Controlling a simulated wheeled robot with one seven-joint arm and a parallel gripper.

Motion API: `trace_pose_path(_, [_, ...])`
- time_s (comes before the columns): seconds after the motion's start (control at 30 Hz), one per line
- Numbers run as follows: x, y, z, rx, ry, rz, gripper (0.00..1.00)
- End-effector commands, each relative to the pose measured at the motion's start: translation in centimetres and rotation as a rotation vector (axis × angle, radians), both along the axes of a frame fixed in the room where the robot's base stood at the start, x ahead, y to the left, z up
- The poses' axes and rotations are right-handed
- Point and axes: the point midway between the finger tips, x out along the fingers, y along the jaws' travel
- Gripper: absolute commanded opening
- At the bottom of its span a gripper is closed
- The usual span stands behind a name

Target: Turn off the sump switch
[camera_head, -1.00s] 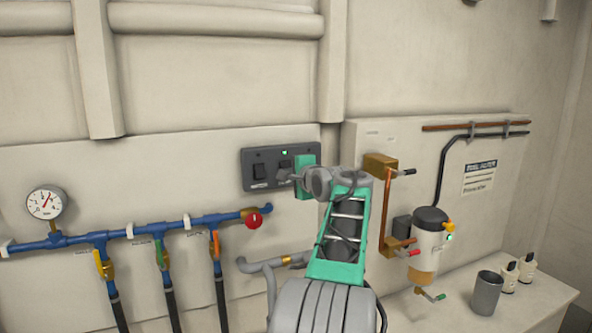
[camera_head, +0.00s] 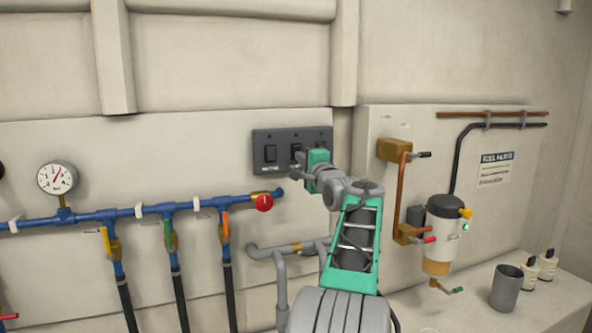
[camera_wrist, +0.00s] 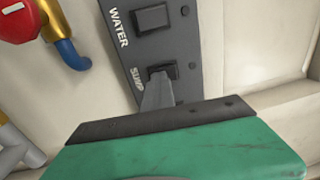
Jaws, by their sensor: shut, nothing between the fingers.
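The dark grey switch panel (camera_head: 262,138) is on the wall, with black rocker switches in a row. In the wrist view the panel (camera_wrist: 178,45) shows a rocker labelled WATER (camera_wrist: 151,18) and, below it, the sump switch (camera_wrist: 170,70), labelled SUMP. My gripper (camera_wrist: 158,82) is shut and empty, its tip at the sump switch and covering part of it. I cannot tell whether it still touches. In the head view my gripper (camera_head: 294,162) is at the panel's middle switch. The small round indicator (camera_wrist: 193,66) beside the sump switch is dark.
A blue pipe (camera_head: 150,210) with coloured valve handles and a red knob (camera_head: 264,203) runs left of and below the panel. A grey cup (camera_head: 507,288) stands on the ledge.

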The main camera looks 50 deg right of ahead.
Motion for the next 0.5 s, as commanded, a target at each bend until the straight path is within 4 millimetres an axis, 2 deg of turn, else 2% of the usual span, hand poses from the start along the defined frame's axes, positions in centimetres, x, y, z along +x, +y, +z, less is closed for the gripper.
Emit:
trace_pose_path(0.27, [-0.1,0.2,0.4,-0.006,-0.004,0.003,0.00])
trace_pose_path(0.5, [-2.0,2.5,-0.6,-0.007,-0.008,0.011,0.00])
